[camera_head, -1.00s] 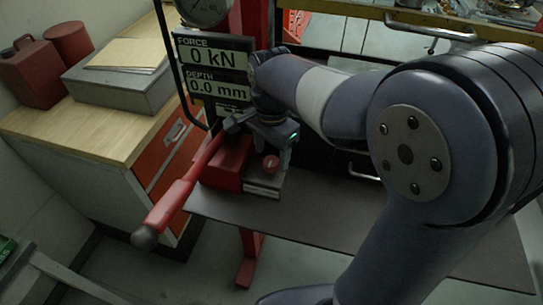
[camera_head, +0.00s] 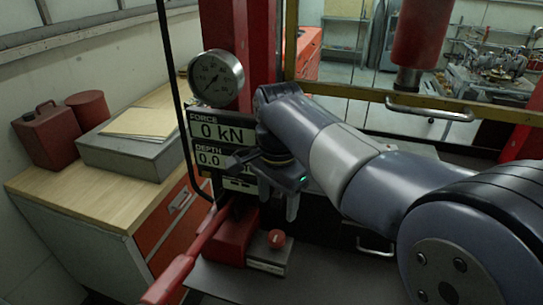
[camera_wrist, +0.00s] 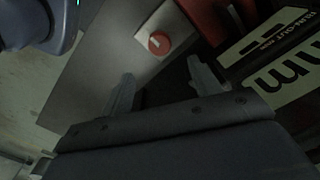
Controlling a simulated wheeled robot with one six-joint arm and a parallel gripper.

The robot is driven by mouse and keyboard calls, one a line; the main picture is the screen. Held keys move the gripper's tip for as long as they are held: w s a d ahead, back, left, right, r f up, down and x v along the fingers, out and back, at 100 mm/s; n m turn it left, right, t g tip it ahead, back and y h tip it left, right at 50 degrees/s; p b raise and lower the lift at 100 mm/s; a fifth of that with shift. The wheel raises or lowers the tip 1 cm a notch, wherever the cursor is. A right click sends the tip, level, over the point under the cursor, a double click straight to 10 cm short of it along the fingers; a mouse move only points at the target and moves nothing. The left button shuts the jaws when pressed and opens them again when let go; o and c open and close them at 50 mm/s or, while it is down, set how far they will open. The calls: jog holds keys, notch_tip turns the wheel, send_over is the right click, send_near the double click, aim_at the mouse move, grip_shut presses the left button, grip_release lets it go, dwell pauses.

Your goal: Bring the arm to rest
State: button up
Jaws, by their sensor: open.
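My gripper (camera_head: 270,188) hangs from my grey-blue arm in front of the press, above its red base block (camera_head: 228,238) and beside the display panel (camera_head: 213,131). In the wrist view my gripper (camera_wrist: 162,88) shows two separated fingers with nothing between them. A red knob on a small light box (camera_head: 268,262) sits below the gripper. It also shows in the wrist view as a round red knob (camera_wrist: 159,43) beyond the fingers. The gripper appears apart from the knob. The red lever (camera_head: 178,272) slopes down to the left; its lower end is out of view.
A round gauge (camera_head: 216,78) stands above the display, which reads 0 kN. A wooden-topped cabinet (camera_head: 75,205) with a grey box (camera_head: 137,150) and red cans is at left. A red cylinder (camera_head: 418,35) hangs at upper right. The grey press table (camera_head: 325,275) has bare room.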

aim_at(277, 235)
notch_tip(277, 235, down, 10)
jog(key=shift+f+p, duration=0.2)
jog(key=shift+p, duration=0.15)
dwell(0.4)
